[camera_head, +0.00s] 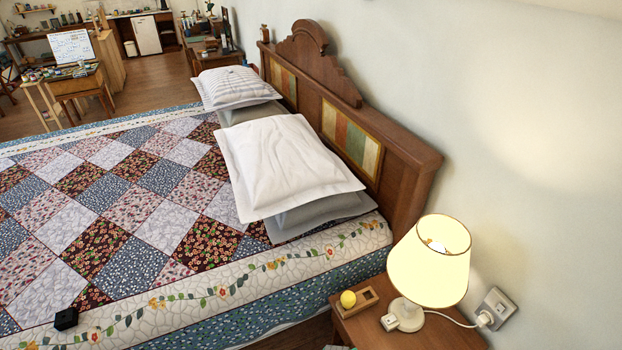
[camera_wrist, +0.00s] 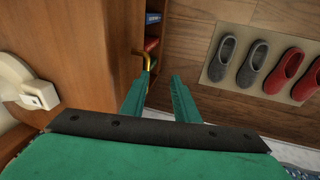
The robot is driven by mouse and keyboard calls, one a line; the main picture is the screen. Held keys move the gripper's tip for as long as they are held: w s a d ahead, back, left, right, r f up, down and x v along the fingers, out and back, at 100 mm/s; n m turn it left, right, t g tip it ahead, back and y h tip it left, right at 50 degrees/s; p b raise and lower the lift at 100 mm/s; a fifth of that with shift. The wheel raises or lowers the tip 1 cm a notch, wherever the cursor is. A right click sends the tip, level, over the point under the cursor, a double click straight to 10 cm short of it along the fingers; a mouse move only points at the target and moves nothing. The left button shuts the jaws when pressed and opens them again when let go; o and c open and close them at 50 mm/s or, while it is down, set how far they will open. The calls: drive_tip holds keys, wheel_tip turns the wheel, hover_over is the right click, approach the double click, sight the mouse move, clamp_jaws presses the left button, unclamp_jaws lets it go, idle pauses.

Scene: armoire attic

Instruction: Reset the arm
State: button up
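My gripper (camera_wrist: 158,82) shows in the wrist view as two green fingers with a gap between them. It is open, and I see nothing between the fingertips. A curved brass handle (camera_wrist: 146,59) is just past the left fingertip; I cannot tell whether they touch. The handle is by the edge of a wooden furniture piece (camera_wrist: 85,45).
Grey slippers (camera_wrist: 252,66) and red slippers (camera_wrist: 285,70) lie on a floor mat.

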drive_tip(key=s+a+r+m+t, duration=0.1)
drive_tip(key=s+a+r+t, duration=0.25)
drive_tip(key=s, duration=0.35)
drive_tip(key=s+a+r+m+t, duration=0.1)
drive_tip(key=s+a+r+t, duration=0.25)
drive_tip(key=s, duration=0.45)
drive_tip(key=s+a+r+m+t, duration=0.1)
drive_tip(key=s+r+t, duration=0.1)
drive_tip(key=r, duration=0.6)
drive_tip(key=s+a+r+t+y, duration=0.1)
drive_tip(key=s+r+t, duration=0.1)
drive_tip(key=s+r, duration=0.3)
drive_tip(key=s+a+r+m+t, duration=0.1)
drive_tip(key=s+r, duration=0.3)
drive_tip(key=r, duration=0.9)
drive_tip(key=shift+a+m+t+y, duration=0.3)
drive_tip(key=shift+a+t+y, duration=0.1)
drive_tip(key=shift+a+t, duration=0.1)
drive_tip(key=shift+s, duration=0.1)
